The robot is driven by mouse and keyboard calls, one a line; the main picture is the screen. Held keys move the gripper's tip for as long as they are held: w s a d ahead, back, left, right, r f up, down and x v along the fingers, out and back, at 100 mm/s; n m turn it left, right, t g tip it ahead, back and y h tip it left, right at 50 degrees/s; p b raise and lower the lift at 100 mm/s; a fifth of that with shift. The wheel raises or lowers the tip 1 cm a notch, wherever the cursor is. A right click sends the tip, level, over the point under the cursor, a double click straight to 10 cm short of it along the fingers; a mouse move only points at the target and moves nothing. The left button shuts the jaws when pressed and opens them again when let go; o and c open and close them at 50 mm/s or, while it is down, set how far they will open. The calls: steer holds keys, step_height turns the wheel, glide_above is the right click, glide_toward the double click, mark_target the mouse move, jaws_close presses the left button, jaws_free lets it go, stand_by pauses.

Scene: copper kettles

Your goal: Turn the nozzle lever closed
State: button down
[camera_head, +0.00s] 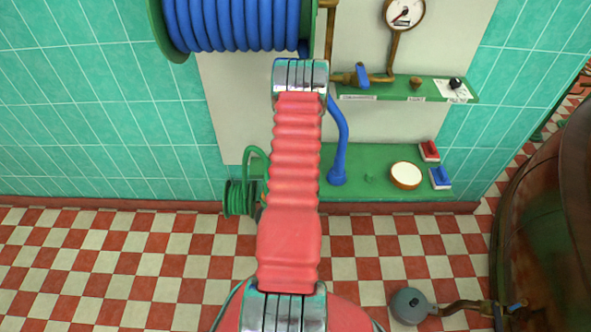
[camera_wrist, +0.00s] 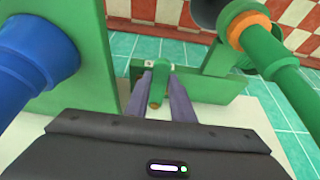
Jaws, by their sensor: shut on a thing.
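In the wrist view my gripper (camera_wrist: 165,98) has its two grey-purple fingers closed around a small green upright part (camera_wrist: 158,88) on a green bracket. I cannot tell for sure whether this part is the nozzle lever. A green pipe-like fitting (camera_wrist: 275,65) with an orange ring and a dark end stands to the right of the fingers. A large blue rounded fitting (camera_wrist: 35,60) is at the left. In the head view my red arm hides my gripper and what it holds. A blue hose with a flared end (camera_head: 338,172) stands on the lower green shelf (camera_head: 375,188).
A brass valve with a blue handle (camera_head: 362,75) and a gauge (camera_head: 404,12) are on the wall by the upper shelf (camera_head: 400,90). A blue hose reel (camera_head: 235,25) hangs above. A green reel (camera_head: 238,198) is lower left. A copper kettle (camera_head: 555,200) stands right.

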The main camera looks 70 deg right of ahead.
steer(key=shift+a+f, duration=0.25)
steer(key=shift+a, duration=0.1)
steer(key=c, duration=1.9)
jaws_free()
steer(key=o, duration=0.4)
steer(key=shift+d+r, duration=0.1)
steer(key=shift+d, duration=0.05)
steer(key=shift+r, duration=0.1)
steer(key=v, duration=0.7)
steer(key=shift+a, duration=0.4)
